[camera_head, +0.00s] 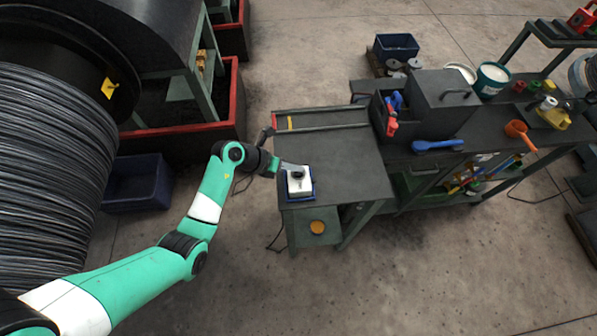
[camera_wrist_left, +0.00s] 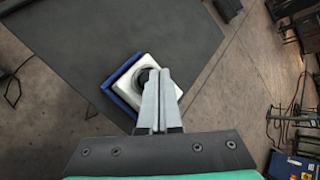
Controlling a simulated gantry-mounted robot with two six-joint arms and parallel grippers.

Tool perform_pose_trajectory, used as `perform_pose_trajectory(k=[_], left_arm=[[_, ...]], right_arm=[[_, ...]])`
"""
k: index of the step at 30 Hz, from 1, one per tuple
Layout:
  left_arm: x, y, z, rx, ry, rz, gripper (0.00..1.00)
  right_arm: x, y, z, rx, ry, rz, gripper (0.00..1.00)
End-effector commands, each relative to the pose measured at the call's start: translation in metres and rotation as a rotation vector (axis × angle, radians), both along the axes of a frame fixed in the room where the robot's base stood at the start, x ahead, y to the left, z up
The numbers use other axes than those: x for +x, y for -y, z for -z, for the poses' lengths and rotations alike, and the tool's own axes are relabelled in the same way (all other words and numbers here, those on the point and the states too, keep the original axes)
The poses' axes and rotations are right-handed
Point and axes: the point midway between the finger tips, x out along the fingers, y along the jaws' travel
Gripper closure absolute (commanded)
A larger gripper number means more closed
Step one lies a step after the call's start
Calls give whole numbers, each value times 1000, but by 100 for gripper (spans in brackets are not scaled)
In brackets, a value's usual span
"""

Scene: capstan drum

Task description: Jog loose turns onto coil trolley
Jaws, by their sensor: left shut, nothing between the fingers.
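A white box with a round black button (camera_head: 297,174) sits on a blue base (camera_head: 310,193) at the front left corner of the dark bench. The white box (camera_wrist_left: 174,91), button (camera_wrist_left: 147,75) and blue base (camera_wrist_left: 123,92) also show in the left wrist view. My left gripper (camera_head: 288,167) is shut and empty, its fingertips (camera_wrist_left: 157,78) over the button; I cannot tell whether they touch it. A large drum (camera_head: 50,140) wound with dark cable fills the left side, with a yellow tag (camera_head: 108,88) on its flange. I cannot make out the coil trolley. My right gripper is not in view.
The bench top (camera_head: 345,150) is mostly clear. To its right are a dark box (camera_head: 440,100), a blue tool (camera_head: 437,145), an orange scoop (camera_head: 520,133) and a bucket (camera_head: 491,80). A dark blue bin (camera_head: 137,184) stands beside the drum. The floor in front is open.

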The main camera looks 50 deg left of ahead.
Motion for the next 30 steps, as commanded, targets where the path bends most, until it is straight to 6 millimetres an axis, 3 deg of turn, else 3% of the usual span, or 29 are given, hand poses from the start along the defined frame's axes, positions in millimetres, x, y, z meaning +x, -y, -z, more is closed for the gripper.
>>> perform_pose_trajectory(k=[30], left_arm=[[0,0,12,0,-1,1,100]], right_arm=[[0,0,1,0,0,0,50]])
